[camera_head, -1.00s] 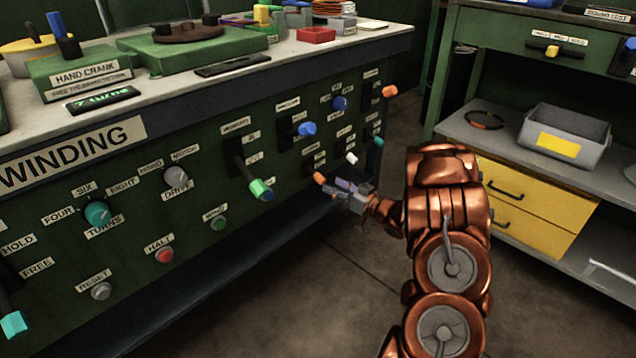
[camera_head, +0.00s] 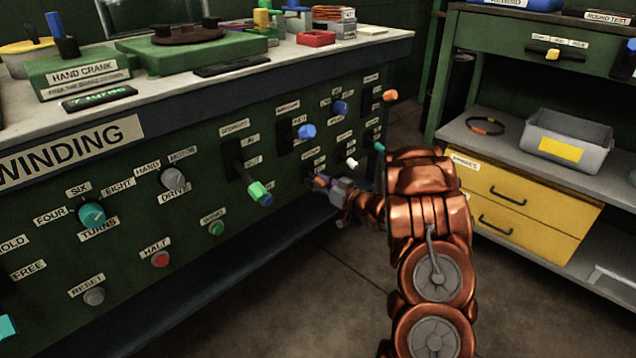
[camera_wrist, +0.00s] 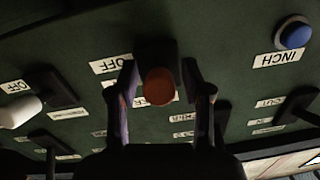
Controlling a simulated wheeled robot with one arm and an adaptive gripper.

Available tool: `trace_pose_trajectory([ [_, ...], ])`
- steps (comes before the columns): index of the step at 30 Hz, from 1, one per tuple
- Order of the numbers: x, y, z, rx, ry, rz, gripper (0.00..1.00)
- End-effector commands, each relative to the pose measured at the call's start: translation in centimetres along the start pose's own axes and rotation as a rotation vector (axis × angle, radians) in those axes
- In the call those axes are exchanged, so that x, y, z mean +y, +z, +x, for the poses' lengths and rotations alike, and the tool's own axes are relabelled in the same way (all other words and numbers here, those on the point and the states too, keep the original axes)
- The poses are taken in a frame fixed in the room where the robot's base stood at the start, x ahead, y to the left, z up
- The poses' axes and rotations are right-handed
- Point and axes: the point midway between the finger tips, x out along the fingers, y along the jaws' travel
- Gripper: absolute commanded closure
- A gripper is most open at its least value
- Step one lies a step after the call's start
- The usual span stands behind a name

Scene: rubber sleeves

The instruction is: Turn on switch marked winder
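An orange-tipped lever (camera_head: 320,181) stands out from the low right part of the green winding panel (camera_head: 130,185). In the wrist view its round orange end (camera_wrist: 158,87) faces the camera, with its dark mount behind. My gripper (camera_head: 324,186) is at this lever. In the wrist view my gripper (camera_wrist: 158,72) is open, one finger on each side of the orange end, with gaps visible on both sides. An upside-down OFF label (camera_wrist: 110,64) is beside the lever. The small label (camera_head: 313,156) above the lever is too small to read surely.
A white-tipped lever (camera_head: 351,162) is close right of my gripper, and a blue-tipped lever (camera_head: 305,131) is above. A green-tipped lever (camera_head: 260,193) is to the left. A blue INCH button (camera_wrist: 296,33) shows in the wrist view. Yellow drawers (camera_head: 515,200) stand at right.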

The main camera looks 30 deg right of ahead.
Motion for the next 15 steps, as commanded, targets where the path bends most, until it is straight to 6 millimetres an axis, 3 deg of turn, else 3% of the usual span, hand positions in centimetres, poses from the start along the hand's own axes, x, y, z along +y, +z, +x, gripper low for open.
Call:
trace_pose_trajectory([
  [2, 0.01, 0.00, -0.01, 0.000, 0.000, 0.000, 0.62],
  [12, 0.01, 0.01, -0.02, 0.000, 0.000, 0.000, 0.98],
  [15, 0.01, 0.01, -0.02, 0.000, 0.000, 0.000, 1.00],
])
